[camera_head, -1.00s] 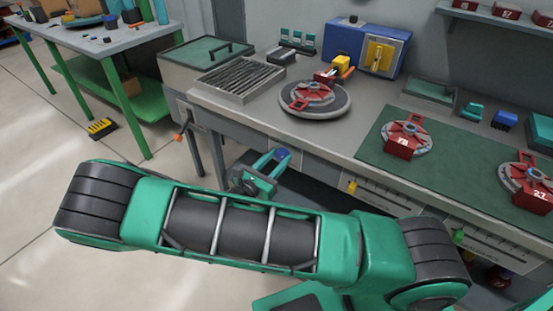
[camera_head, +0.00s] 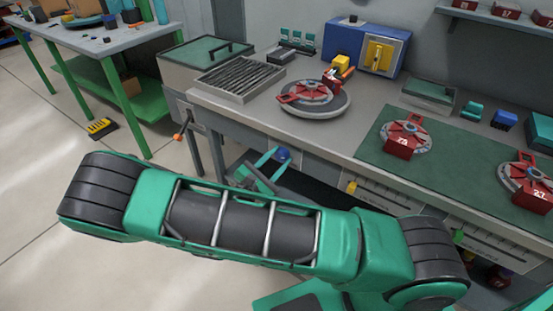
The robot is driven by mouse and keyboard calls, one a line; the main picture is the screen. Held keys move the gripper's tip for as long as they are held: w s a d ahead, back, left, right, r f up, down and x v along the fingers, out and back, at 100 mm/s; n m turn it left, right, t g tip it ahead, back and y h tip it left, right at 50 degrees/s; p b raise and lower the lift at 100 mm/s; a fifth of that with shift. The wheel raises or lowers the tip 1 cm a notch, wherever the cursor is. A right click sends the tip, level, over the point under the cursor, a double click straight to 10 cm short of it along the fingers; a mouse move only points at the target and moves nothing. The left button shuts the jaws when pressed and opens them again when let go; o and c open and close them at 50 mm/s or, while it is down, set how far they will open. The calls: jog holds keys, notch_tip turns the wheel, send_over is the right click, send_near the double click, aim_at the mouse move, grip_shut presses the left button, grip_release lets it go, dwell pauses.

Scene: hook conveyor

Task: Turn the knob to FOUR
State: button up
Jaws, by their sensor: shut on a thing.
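A blue knob (camera_head: 283,154) sits at the front of the long workbench, below the round turntable. My gripper (camera_head: 276,162), with teal fingers, is shut on this knob and partly covers it. The knob's marks and any number FOUR are too small or hidden, so its setting cannot be read. The grey turntable (camera_head: 333,108) above carries a red spoked piece (camera_head: 307,91).
Yellow (camera_head: 351,187) and green (camera_head: 458,237) knobs are along the same bench front. Red hubs on grey discs (camera_head: 406,131) lie on a green mat (camera_head: 455,175). A grey ribbed tray (camera_head: 241,81) and a blue box (camera_head: 345,45) stand behind.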

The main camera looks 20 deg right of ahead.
jog(key=m, duration=0.6)
jog(key=shift+f, duration=0.1)
jog(key=m, duration=0.6)
jog(key=shift+s+f, duration=0.1)
jog(key=shift+f, duration=0.1)
jog(key=shift+m, duration=0.3)
jog(key=o, duration=1)
jog(key=shift+o, duration=0.2)
jog(key=shift+d, duration=0.1)
jog(key=v, duration=1.1)
jog(key=shift+f, duration=0.1)
